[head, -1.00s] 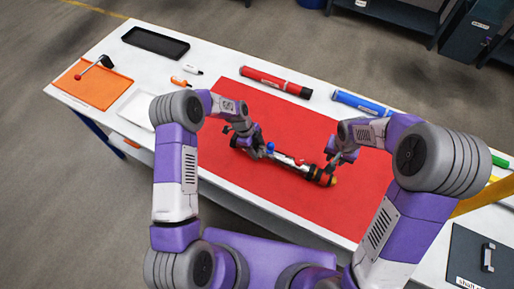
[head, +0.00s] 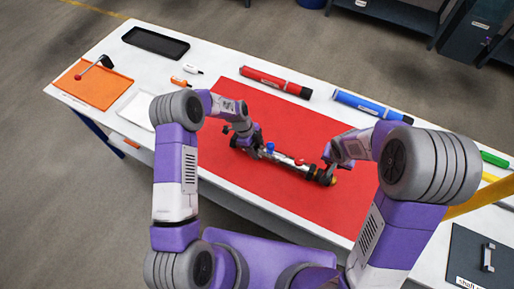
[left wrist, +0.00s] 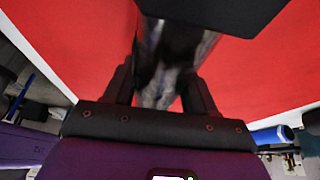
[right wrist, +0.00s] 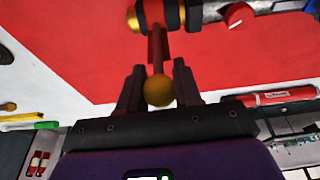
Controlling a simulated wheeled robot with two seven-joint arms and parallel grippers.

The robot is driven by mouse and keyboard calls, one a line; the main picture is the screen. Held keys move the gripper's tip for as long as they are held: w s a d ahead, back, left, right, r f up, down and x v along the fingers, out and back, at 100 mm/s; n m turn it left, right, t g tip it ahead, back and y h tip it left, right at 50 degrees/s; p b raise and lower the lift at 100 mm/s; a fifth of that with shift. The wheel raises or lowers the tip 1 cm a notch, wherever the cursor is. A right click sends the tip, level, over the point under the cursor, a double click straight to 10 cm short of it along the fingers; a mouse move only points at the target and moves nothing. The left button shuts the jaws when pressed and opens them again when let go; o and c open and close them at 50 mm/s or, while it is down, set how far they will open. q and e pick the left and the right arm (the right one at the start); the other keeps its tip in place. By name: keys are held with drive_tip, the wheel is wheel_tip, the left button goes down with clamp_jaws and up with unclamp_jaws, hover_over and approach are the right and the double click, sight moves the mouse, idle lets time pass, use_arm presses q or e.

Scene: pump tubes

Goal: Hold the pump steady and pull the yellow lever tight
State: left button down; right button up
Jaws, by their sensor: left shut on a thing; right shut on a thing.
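The pump (head: 285,159), a silver tube with dark, blue and red fittings, lies across the red mat (head: 235,185). My left gripper (head: 256,150) is shut on the pump near its left end. In the left wrist view the pump body (left wrist: 165,60) runs between the fingers, dark and blurred. My right gripper (head: 326,172) is at the pump's right end. In the right wrist view a lever with a red stem and a yellow ball knob (right wrist: 159,92) stands out from the yellow-tipped end. The right fingers are shut on this lever around the knob. The exact finger contact is hard to see.
A red tube (head: 275,82) and a blue tube (head: 363,104) lie behind the mat. A black tray (head: 155,43), an orange tray (head: 85,88) and a white tray (head: 137,112) are on the left. Green and yellow tubes lie at the right. The mat around the pump is clear.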

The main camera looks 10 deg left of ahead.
drive_tip(key=shift+s+a+t, duration=0.2)
drive_tip(key=shift+s+t, duration=0.1)
drive_tip(key=shift+s, duration=0.25)
drive_tip(key=shift+s+a+f+t, duration=0.1)
drive_tip(key=shift+s+a+t, duration=0.05)
drive_tip(key=shift+s+t, duration=0.5)
drive_tip(key=shift+h, duration=0.3)
drive_tip(key=shift+s+a+f+t, duration=0.1)
drive_tip(key=shift+s+a+t, duration=0.1)
drive_tip(key=shift+s+t, duration=0.4)
